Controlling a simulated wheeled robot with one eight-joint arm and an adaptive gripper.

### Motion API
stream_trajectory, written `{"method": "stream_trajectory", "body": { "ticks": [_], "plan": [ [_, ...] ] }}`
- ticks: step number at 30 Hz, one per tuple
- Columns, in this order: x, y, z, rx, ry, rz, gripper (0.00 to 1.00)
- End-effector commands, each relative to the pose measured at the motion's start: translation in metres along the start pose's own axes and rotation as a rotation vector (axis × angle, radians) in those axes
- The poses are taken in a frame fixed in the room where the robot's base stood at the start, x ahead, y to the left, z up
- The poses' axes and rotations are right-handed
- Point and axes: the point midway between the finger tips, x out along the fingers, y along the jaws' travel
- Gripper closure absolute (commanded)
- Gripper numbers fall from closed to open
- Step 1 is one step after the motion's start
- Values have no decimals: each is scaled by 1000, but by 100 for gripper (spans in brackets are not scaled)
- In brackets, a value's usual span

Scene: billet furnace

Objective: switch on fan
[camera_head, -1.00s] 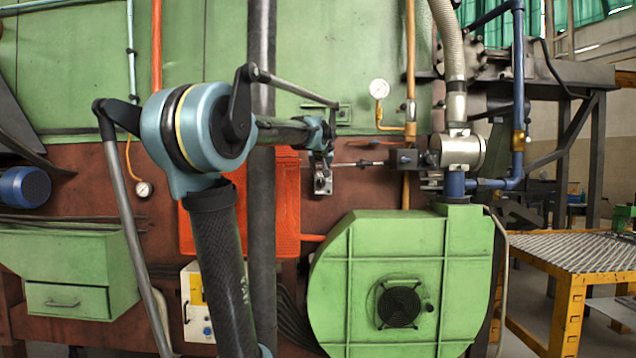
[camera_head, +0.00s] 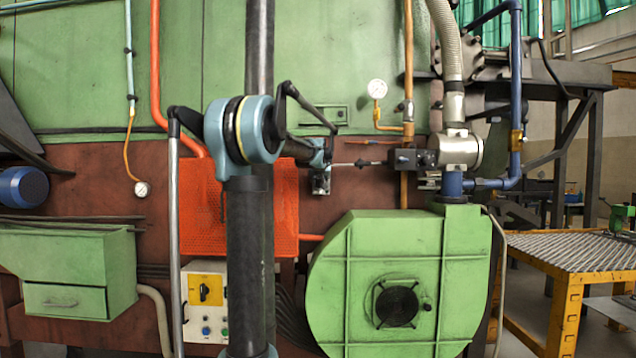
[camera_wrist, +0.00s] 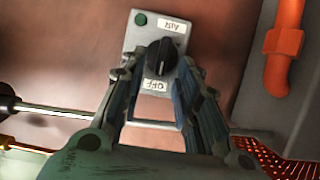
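A small grey switch box with a black knob (camera_wrist: 162,56) fills the top middle of the wrist view. Its upside-down labels read "AIR" and "OFF", and a green button or lamp sits in one corner. My gripper (camera_wrist: 168,62) has its two fingers apart, one on each side of the knob. I cannot tell whether they touch it. In the head view my gripper (camera_head: 320,164) is right above the small switch box (camera_head: 321,184), partly covering it. A green blower housing (camera_head: 455,270) with a round dark fan inlet (camera_head: 397,306) stands at the lower right.
A control box (camera_head: 207,312) with a yellow plate and black knob is partly behind my arm. A thin rod (camera_head: 360,163) runs right from near the switch to a valve. An orange perforated panel (camera_head: 290,215) is behind. A yellow-framed table (camera_head: 570,250) stands right.

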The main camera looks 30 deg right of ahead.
Motion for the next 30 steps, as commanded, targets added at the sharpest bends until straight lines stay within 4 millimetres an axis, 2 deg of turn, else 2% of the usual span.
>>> {"method": "stream_trajectory", "body": {
  "ticks": [4,13,17,21,22,30],
  "plan": [
    [6,-1,0,0,0,-1,70],
    [7,-1,0,0,0,-1,70],
    [7,-1,0,0,0,-1,99],
    [7,-2,0,0,0,-2,100],
    [10,4,-1,1,0,0,100],
    [7,0,0,30,1,-14,100]
  ]
}}
